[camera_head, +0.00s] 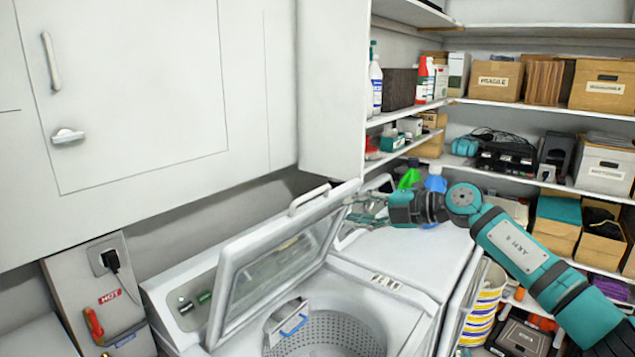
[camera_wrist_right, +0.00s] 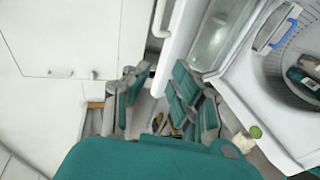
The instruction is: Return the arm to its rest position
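My right arm (camera_head: 520,255), teal and grey, reaches in from the right in the head view. Its gripper (camera_head: 364,207) is just beside the raised lid (camera_head: 285,250) of the white top-loading washer, above the washer's back right. In the wrist view the right gripper (camera_wrist_right: 155,95) has its two teal and grey fingers spread apart, with no object held between them. From the head view I cannot tell whether the gripper touches the lid. My left gripper is not in view.
Shelves with boxes (camera_head: 603,86), bottles (camera_head: 375,82) and bins stand behind and right of the arm. White cabinets (camera_head: 140,90) hang at left. The washer drum (camera_head: 325,335) is open; the wrist view shows dark items (camera_wrist_right: 305,78) inside it.

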